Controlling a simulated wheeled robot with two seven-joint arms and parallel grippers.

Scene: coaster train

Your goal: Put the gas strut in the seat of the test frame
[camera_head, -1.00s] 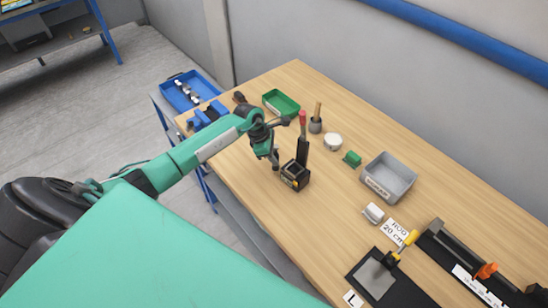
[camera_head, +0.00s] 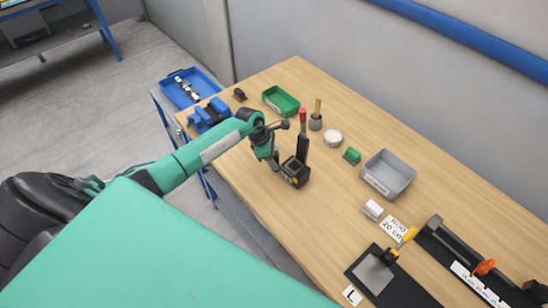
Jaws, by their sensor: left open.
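My left gripper (camera_head: 272,159) is open beside a black box-like block (camera_head: 294,173), on its left side. I cannot tell whether they touch. A black upright piece with a red tip (camera_head: 303,128) rises at the back of this block. A dark fixture with a ruler strip and an orange handle (camera_head: 484,267) lies at the lower right, cut by the frame edge, with a long dark bar (camera_head: 455,242) along its back. I cannot tell for sure which thing is the gas strut or which is the test frame. My right gripper is out of view.
A blue tray (camera_head: 206,82) is at the far left.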

